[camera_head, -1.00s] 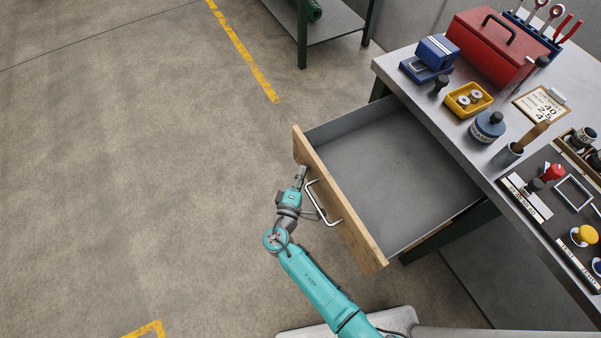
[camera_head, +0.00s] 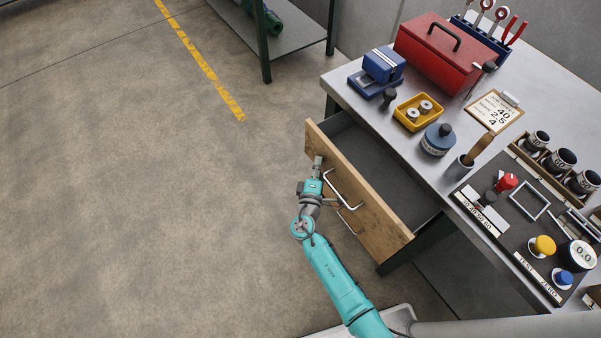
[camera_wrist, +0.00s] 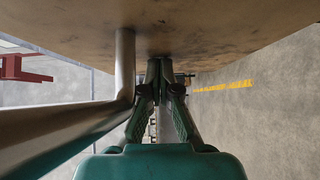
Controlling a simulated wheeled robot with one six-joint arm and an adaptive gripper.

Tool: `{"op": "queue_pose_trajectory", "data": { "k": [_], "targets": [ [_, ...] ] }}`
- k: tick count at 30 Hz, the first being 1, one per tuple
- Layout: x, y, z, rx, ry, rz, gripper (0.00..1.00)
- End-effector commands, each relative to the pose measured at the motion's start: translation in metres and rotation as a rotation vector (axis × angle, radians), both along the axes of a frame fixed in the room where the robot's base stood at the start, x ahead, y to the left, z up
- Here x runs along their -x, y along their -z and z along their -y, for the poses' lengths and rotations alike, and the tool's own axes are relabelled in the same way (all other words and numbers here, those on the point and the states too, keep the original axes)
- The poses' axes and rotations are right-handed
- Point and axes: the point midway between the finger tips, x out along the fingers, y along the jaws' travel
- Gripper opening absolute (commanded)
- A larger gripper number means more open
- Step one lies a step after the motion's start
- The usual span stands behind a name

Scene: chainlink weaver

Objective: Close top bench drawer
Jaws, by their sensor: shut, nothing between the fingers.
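The top bench drawer (camera_head: 363,192) has a wooden front and a grey inside, and it stands partly open from the workbench. My gripper (camera_head: 318,161) is shut and empty at the drawer front, beside the far end of the upper handle. In the wrist view the shut fingertips (camera_wrist: 158,62) are at the wooden face (camera_wrist: 200,25), with the handle bar (camera_wrist: 124,65) just left of them. The fingers seem to touch the wood.
The workbench top (camera_head: 440,175) holds a red toolbox (camera_head: 440,50), a blue vise (camera_head: 380,70), a yellow tray (camera_head: 419,112) and a dark control panel (camera_head: 525,235). A shelf (camera_head: 290,35) stands at the back. The floor at left is clear.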

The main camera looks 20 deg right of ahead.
Motion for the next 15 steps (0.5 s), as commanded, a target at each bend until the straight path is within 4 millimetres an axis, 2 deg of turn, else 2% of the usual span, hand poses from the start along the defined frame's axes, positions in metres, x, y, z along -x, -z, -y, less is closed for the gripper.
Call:
{"op": "queue_pose_trajectory", "data": {
  "k": [1,6,9,15],
  "targets": [
    [-0.004,0.0,0.019,0.0,0.01,0.001,0.0],
    [-0.019,0.0,0.062,0.0,0.008,0.001,0.0],
    [-0.026,0.0,0.082,0.0,0.007,0.0,0.0],
    [-0.035,0.0,0.11,0.0,0.004,0.001,0.0]
  ]
}}
